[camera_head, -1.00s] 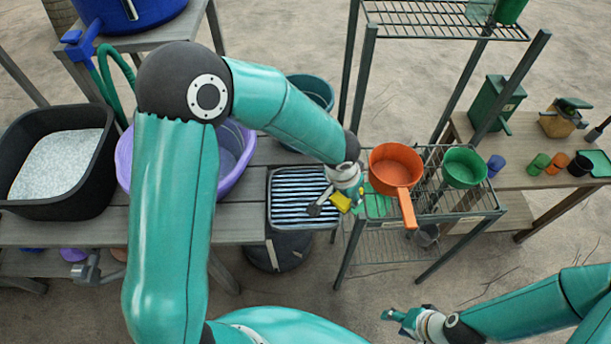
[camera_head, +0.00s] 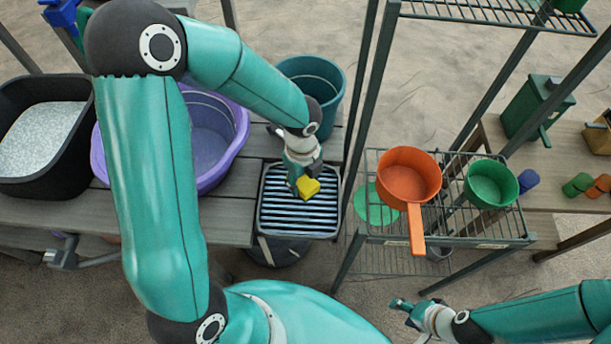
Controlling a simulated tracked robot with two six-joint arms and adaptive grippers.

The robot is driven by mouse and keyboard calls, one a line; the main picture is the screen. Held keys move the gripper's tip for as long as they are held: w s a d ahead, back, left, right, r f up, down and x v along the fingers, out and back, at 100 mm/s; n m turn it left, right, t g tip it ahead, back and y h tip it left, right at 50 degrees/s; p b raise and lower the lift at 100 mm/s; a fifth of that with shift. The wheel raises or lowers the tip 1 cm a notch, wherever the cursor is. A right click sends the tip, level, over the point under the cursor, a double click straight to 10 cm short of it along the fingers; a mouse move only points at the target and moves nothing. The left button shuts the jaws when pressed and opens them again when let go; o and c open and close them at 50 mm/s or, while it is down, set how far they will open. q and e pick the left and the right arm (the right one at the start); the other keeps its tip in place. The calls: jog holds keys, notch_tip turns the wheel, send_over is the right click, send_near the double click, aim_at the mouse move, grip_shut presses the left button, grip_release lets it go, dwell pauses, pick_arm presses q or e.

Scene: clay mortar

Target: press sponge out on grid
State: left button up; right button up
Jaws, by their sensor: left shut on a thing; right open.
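A yellow sponge (camera_head: 309,187) is held in my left gripper (camera_head: 298,180), which is shut on it. They are over the upper part of the grid (camera_head: 298,217), a dark tray with pale slats set in the bench. I cannot tell whether the sponge touches the slats. My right gripper (camera_head: 403,306) is open and empty at the lower right, low and away from the grid.
A purple tub (camera_head: 232,158) stands left of the grid, and a teal bucket (camera_head: 326,72) behind it. A black bin (camera_head: 70,170) with white granules is at far left. A wire rack to the right holds an orange pan (camera_head: 408,175) and a green pot (camera_head: 491,184).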

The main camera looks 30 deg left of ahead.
aim_at(300, 200)
pick_arm(q)
jog(key=shift+f, duration=0.35)
jog(key=shift+s+a+f+b, duration=0.15)
jog(key=shift+f+b, duration=0.15)
jog(key=shift+b, duration=0.2)
notch_tip(300, 200, down, 4)
jog(key=b, duration=0.4)
jog(key=shift+s+a+f, duration=0.1)
jog(key=shift+a+f, duration=0.05)
jog(key=shift+f+b, duration=0.4)
jog(key=shift+f, duration=0.15)
dwell(1.0)
jog(key=shift+s, duration=0.1)
notch_tip(300, 200, up, 7)
jog(key=p, duration=0.6)
jog(key=shift+r+p, duration=0.1)
jog(key=shift+p, duration=0.2)
dwell(0.3)
